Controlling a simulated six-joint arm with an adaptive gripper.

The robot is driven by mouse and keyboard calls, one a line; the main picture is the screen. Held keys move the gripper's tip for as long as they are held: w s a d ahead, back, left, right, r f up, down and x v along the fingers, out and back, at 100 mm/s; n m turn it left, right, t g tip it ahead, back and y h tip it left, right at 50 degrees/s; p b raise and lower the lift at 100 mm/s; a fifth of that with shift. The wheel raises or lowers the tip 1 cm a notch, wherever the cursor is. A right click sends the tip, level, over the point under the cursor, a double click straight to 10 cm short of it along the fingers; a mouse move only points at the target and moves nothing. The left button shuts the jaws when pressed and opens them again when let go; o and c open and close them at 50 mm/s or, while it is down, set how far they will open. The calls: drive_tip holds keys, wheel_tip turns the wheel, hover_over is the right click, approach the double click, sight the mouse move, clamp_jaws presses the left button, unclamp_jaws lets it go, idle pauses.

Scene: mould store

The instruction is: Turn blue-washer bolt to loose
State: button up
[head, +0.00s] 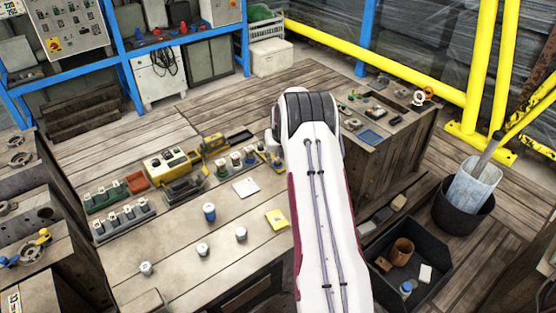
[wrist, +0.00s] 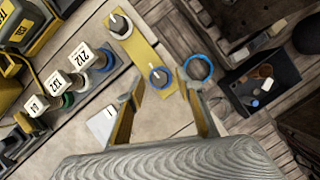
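In the wrist view a yellow plate (wrist: 143,54) lies on the wooden bench. A bolt with a blue washer (wrist: 160,76) stands at its near end, and a bolt with a pale washer (wrist: 121,25) stands at its far end. A larger blue ring (wrist: 198,68) shows just right of the plate; I cannot tell what it belongs to. My gripper (wrist: 168,106) is open, its two fingers apart, with the blue-washer bolt beyond and between the tips. Nothing is between the fingers. In the head view my arm hides the gripper and most of the plate.
Several tagged posts (wrist: 82,58) with coloured rings stand left of the plate. A white card (wrist: 102,124) lies near the left finger. In the head view a blue-ringed jar (head: 209,212) and a yellow pad (head: 277,219) lie on the bench. A dark bin (head: 410,270) is at right.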

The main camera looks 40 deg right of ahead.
drive_tip(key=shift+w+f, duration=0.15)
drive_tip(key=shift+f, duration=0.2)
clamp_jaws()
drive_tip(key=shift+d+n+y, duration=0.15)
drive_tip(key=shift+n+y, duration=0.15)
drive_tip(key=shift+n, duration=0.6)
drive_tip(key=shift+d+n+y, duration=0.1)
drive_tip(key=shift+n+y, duration=0.4)
drive_tip(key=shift+n, duration=0.9)
drive_tip(key=shift+d+n+y, duration=0.1)
drive_tip(key=shift+n+y, duration=0.8)
drive_tip(key=shift+n, duration=1.4)
